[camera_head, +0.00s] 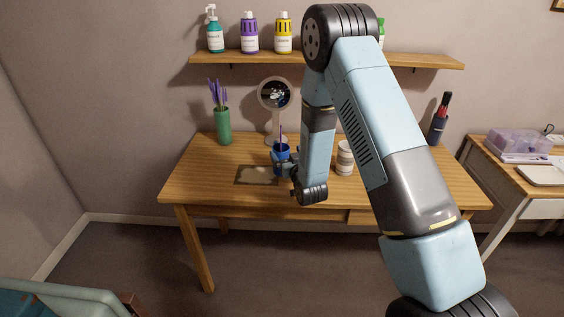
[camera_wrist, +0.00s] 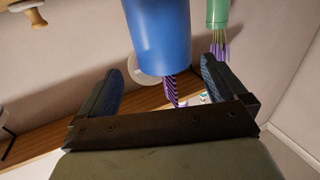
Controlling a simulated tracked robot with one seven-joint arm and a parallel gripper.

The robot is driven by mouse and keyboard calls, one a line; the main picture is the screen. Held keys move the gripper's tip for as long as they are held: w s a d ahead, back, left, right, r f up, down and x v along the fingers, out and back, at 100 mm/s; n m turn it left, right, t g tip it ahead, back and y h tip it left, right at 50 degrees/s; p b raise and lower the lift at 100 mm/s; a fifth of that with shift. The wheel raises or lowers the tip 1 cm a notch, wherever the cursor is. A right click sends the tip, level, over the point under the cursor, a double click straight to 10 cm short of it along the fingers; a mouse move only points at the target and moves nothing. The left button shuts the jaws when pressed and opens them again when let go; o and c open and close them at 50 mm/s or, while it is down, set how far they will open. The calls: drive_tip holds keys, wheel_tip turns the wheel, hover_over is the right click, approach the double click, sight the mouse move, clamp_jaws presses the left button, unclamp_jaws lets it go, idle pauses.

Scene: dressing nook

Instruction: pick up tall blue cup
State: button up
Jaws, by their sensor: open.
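The tall blue cup (camera_head: 281,148) stands on the wooden table (camera_head: 200,180), with a thin purple item (camera_head: 281,132) sticking out of its top. In the wrist view, which looks upside down, the blue cup (camera_wrist: 160,35) is large, upper centre, with a purple item (camera_wrist: 171,92) at its rim. My gripper (camera_head: 283,163) is at the cup in the head view and partly hides its lower part. In the wrist view my gripper (camera_wrist: 160,66) is open, one finger on each side of the cup's line, with visible gaps. I see no grip on the cup.
A dark mat (camera_head: 256,175) lies at the table's front left. A round mirror (camera_head: 275,94) stands behind the cup, a green holder (camera_head: 223,126) at back left, a pale striped cup (camera_head: 345,158) to the right. A shelf (camera_head: 240,58) with bottles hangs above.

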drive_tip(key=x, duration=0.6)
drive_tip(key=shift+a+f, duration=0.25)
drive_tip(key=shift+a, duration=0.1)
drive_tip(key=shift+w, duration=0.1)
drive_tip(key=c, duration=1.4)
drive_tip(key=shift+o, duration=0.2)
